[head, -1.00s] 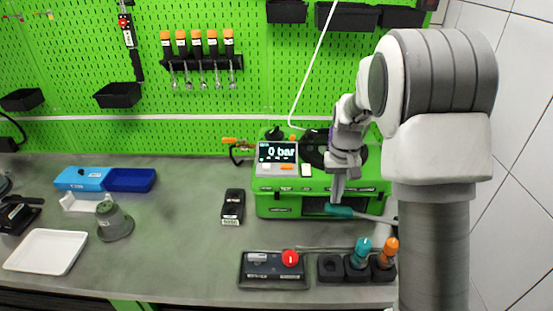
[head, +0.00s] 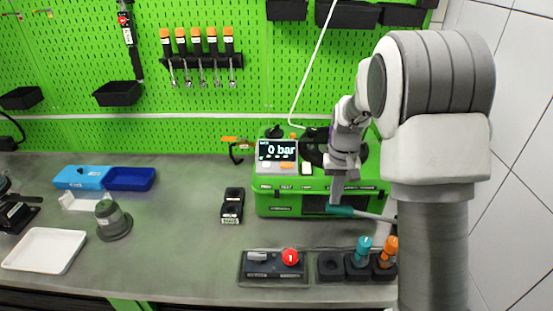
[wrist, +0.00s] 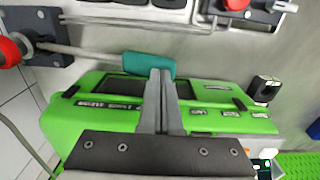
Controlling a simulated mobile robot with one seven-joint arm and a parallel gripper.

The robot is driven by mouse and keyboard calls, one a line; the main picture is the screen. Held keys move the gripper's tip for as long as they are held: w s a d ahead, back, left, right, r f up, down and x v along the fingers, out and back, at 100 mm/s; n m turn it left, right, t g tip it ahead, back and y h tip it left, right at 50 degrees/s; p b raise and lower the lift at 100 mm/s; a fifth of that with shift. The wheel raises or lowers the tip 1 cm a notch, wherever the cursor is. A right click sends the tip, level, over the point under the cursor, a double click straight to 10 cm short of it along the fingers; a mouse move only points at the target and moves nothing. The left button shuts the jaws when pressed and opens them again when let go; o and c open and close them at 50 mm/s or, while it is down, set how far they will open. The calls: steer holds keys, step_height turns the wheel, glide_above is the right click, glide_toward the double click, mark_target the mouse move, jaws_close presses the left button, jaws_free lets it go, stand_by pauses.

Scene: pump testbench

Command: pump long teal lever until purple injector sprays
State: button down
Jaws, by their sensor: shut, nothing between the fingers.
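The long lever has a teal grip (head: 341,211) and a metal rod running right, along the front of the green pump tester. In the wrist view the teal grip (wrist: 150,65) lies just beyond my fingertips. My gripper (head: 336,203) is shut and empty, pointing down, with its tips at the grip's upper edge. The closed fingers (wrist: 160,74) cover part of the grip in the wrist view; I cannot tell whether they touch it. The tester's display (head: 277,150) reads 0 bar. A dark purple part shows slightly behind my arm; the injector is mostly hidden and no spray is visible.
A control box with a red button (head: 290,257) and holders with a teal-topped (head: 362,250) and an orange-topped tool (head: 388,251) stand at the front edge. A black block (head: 232,206) is left of the tester.

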steer(key=shift+f+b, duration=2.3)
steer(key=shift+f, duration=1.35)
steer(key=shift+r+p, duration=2.3)
steer(key=shift+r, duration=1.05)
step_height(320, 180, down, 6)
steer(key=b, duration=0.4)
steer(key=shift+a+f, duration=0.2)
steer(key=shift+a, duration=0.1)
steer(key=shift+d+r+p, duration=0.2)
steer(key=shift+r+p, duration=0.85)
steer(key=shift+r, duration=0.6)
steer(key=shift+d+r+p, duration=0.15)
steer(key=shift+r+p, duration=0.9)
steer(key=shift+r, duration=0.6)
steer(key=shift+f, duration=0.1)
